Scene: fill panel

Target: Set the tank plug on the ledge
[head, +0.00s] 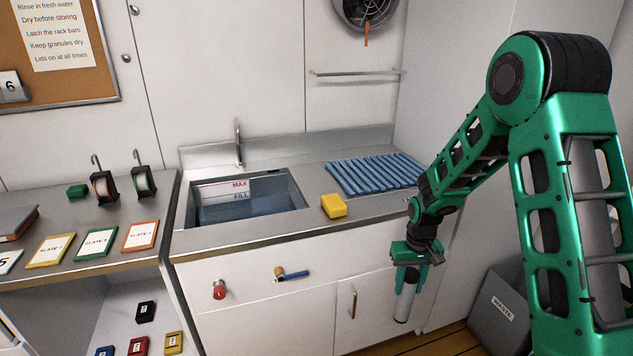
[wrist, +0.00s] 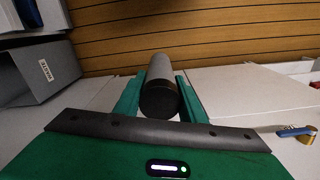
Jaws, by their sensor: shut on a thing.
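My gripper (head: 409,268) points down in front of the white cabinet, right of the sink tank (head: 193,212). It is shut on a grey cylinder (head: 406,298) with a pale lower end. The cylinder also shows between the fingers in the wrist view (wrist: 161,88), its dark round end toward the camera. I cannot tell whether this cylinder is the tank plug; no other plug is clearly seen. The tank holds bluish water and has a MAX/FILL label (head: 224,190) on its back wall. A steel counter edge (head: 300,232) runs along its front; I cannot tell which surface is the ledge.
A yellow block (head: 334,206) and a blue ribbed mat (head: 373,174) lie on the counter. A red knob (head: 219,290) and a blue-handled valve (head: 292,275) stick out below. A grey waste bin (head: 499,308) stands on the floor at right. Coloured plates lie on the left bench.

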